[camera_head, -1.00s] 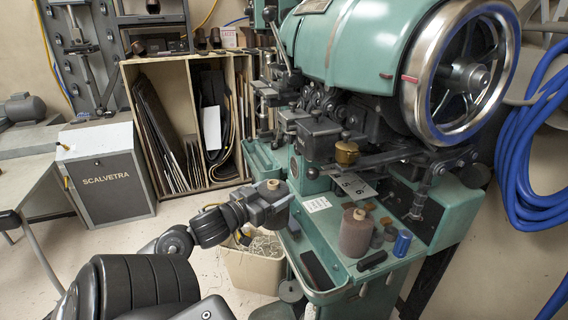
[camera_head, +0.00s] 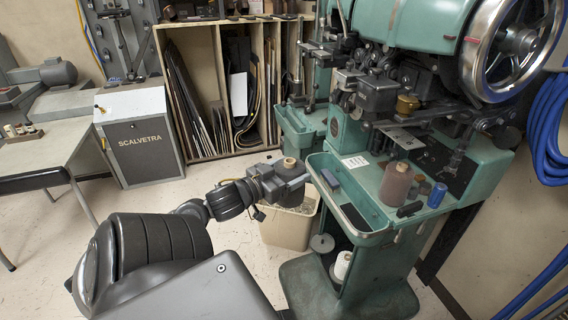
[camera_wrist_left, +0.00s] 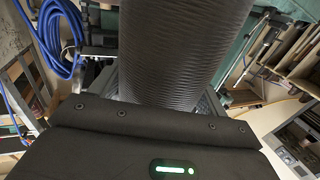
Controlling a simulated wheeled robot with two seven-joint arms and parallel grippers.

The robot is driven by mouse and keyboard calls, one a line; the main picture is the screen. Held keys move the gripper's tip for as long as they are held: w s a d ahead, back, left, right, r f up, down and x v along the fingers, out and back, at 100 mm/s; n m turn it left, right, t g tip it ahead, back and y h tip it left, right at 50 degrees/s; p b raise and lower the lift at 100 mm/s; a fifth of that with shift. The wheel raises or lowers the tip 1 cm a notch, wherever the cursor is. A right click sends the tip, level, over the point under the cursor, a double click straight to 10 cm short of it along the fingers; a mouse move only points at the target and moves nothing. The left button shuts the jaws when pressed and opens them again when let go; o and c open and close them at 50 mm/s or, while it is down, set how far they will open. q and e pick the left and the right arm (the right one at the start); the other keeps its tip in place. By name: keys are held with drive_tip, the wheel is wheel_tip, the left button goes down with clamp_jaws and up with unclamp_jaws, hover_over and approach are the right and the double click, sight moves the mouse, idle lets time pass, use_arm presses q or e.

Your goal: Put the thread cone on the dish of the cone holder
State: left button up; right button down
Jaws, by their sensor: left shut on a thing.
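My left gripper (camera_head: 283,182) is shut on a thread cone, whose tan top (camera_head: 289,163) pokes up between the jaws in the head view. In the left wrist view the held cone (camera_wrist_left: 185,50) is a large, dark, ribbed body rising from the jaws. The gripper is in the air left of the green machine's tray. A grey round dish (camera_head: 322,243), apparently part of the cone holder, shows low at the machine's foot, below and right of the gripper. A white cone (camera_head: 342,265) stands beside it. The holder is partly hidden by the tray. My right gripper is out of view.
The green tray (camera_head: 375,232) overhangs the holder and carries a brown cone (camera_head: 396,185) and a blue spool (camera_head: 437,195). A cream bin (camera_head: 287,228) stands under my gripper. The machine's base plate (camera_head: 345,297) lies below. Open floor is at the left.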

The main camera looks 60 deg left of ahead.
use_arm(q)
drive_tip(key=w+d+f+m+h, duration=0.1)
drive_tip(key=d+m+h, duration=0.1)
drive_tip(key=d, duration=0.7)
drive_tip(key=w+d+f+m+g+h, duration=0.1)
drive_tip(key=d+h, duration=0.3)
drive_tip(key=d, duration=0.5)
drive_tip(key=w+d+f+m+g+h, duration=0.1)
drive_tip(key=d+f+m+h, duration=0.2)
drive_tip(key=d, duration=0.6)
drive_tip(key=shift+w+d+f+h, duration=0.2)
drive_tip(key=shift+h, duration=0.2)
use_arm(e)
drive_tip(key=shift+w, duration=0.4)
